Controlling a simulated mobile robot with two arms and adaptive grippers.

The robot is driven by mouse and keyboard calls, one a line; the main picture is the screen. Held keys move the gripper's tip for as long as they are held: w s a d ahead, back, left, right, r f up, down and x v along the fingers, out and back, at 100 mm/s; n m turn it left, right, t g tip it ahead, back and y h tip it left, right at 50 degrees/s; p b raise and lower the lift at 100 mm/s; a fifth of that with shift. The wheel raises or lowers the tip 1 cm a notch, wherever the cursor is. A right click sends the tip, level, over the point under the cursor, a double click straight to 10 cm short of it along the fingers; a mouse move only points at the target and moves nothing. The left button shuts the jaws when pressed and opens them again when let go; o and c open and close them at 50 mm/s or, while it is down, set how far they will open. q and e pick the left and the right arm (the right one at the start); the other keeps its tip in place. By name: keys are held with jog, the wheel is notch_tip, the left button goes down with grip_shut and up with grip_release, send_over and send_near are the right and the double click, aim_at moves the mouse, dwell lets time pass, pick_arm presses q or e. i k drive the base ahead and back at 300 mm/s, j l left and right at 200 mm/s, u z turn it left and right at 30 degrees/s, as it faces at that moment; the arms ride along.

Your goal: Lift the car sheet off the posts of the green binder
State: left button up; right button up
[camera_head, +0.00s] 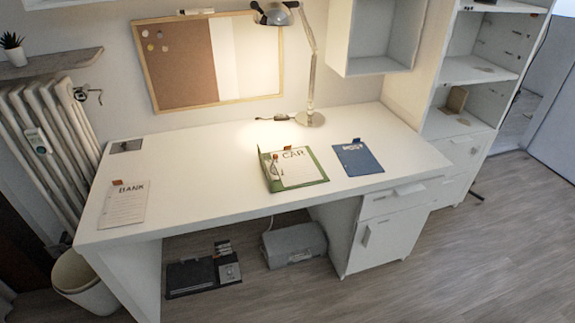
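The green binder (312,184) lies open on the desk, right of the middle. The white car sheet (300,172), marked "CAR", lies in the binder, with metal posts (274,166) near its left edge. An orange tab (287,149) shows at the sheet's top edge. I cannot make out how the sheet sits on the posts. Neither of my grippers is in view.
A "BANK" sheet (124,206) lies at the desk's left end. A blue "POST" item (358,159) lies right of the binder. A desk lamp (309,118) stands behind. The white desk top (205,180) is clear between the bank sheet and binder.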

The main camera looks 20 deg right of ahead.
aim_at(297, 167)
jog(key=i+l, duration=0.2)
jog(key=l, duration=0.15)
jog(key=i+l+u, duration=0.15)
jog(key=l, duration=0.25)
jog(key=i+l, duration=0.25)
jog(key=l, duration=0.15)
